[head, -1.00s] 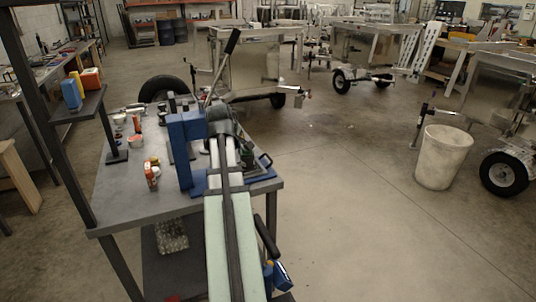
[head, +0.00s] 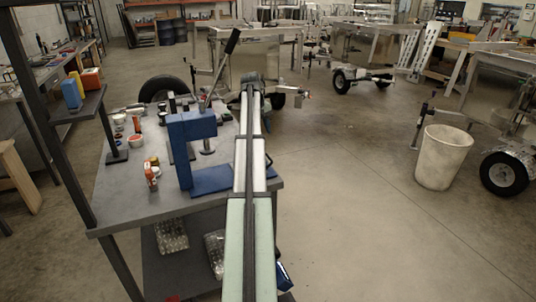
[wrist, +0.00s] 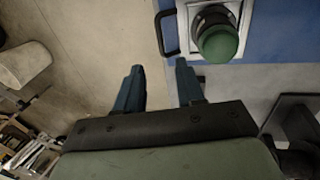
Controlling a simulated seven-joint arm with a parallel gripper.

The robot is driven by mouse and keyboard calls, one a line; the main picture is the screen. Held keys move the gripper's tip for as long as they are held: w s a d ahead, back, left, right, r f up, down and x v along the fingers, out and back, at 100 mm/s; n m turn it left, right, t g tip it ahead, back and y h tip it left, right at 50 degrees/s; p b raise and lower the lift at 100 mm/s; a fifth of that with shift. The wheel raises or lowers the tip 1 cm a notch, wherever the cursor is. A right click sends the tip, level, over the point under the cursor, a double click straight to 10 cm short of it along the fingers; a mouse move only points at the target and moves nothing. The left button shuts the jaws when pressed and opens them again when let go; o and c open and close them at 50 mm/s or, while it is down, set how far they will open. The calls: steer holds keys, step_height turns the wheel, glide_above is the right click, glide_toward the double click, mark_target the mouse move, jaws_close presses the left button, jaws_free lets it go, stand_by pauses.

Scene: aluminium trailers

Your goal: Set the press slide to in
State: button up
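The blue press (head: 190,140) stands on the grey table, with its black-tipped lever (head: 222,68) slanting up. In the wrist view, the press slide (wrist: 244,12) is a pale metal plate on the blue base (wrist: 285,30), with a black loop handle (wrist: 164,34) on its left side. A round green-topped piece (wrist: 220,42) sits on the plate. My gripper (wrist: 157,72) is open and empty, its two blue-grey fingers apart below the handle in the picture, not touching it. In the head view my arm hides the slide and its handle.
The grey table (head: 120,205) carries small cups and bottles at the left and a post with a small shelf (head: 90,105). Clear bins lie on the lower shelf. Open floor lies to the right, with a white bin (head: 443,158) and trailers beyond.

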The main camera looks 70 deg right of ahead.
mark_target(269, 157)
steer(key=f, duration=0.4)
steer(key=s+d+f, duration=0.1)
steer(key=f, duration=0.6)
steer(key=shift+s+d+f, duration=0.35)
steer(key=shift+d+f, duration=0.05)
jaws_close()
